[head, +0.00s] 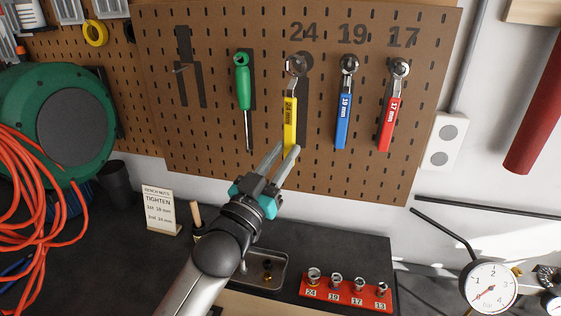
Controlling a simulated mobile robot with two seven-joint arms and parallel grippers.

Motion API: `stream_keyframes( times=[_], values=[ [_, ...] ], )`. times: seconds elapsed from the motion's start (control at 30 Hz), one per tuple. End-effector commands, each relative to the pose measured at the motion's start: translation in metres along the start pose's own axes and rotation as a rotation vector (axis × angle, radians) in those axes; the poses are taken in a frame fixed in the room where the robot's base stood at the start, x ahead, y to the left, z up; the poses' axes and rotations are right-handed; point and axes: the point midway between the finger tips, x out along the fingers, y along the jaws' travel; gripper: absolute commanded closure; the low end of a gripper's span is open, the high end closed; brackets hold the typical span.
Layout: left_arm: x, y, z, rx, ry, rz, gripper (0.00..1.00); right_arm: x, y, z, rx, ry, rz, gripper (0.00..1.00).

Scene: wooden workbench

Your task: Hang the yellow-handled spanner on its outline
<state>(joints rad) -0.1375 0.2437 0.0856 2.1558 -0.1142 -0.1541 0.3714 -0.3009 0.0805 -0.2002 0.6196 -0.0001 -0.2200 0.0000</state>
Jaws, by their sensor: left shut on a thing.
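The yellow-handled spanner (290,118) is upright in front of the brown pegboard (216,130), with its ring head up under the number 24. Its dark outline (305,92) shows just to the right of it, so the spanner sits slightly left of the outline. My left gripper (287,153) is shut on the lower end of the yellow handle. I cannot tell whether the head is on its peg or in front of it. My right gripper is not in view.
A green screwdriver (242,80) hangs to the left; a blue spanner (343,118) and a red spanner (389,121) hang to the right. Below are a metal tray (284,272), a red socket rack (317,291) and a sign card (159,209). A gauge (490,287) stands at right.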

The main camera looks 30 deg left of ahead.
Motion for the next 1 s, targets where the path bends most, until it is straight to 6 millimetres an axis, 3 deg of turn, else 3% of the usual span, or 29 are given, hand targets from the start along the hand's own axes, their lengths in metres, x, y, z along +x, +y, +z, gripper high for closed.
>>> stream_keyframes(
  times=[1.0],
  values=[
    [0.051,-0.015,0.020,0.001,0.002,0.001,1.00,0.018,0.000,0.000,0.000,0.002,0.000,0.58]
  ],
)
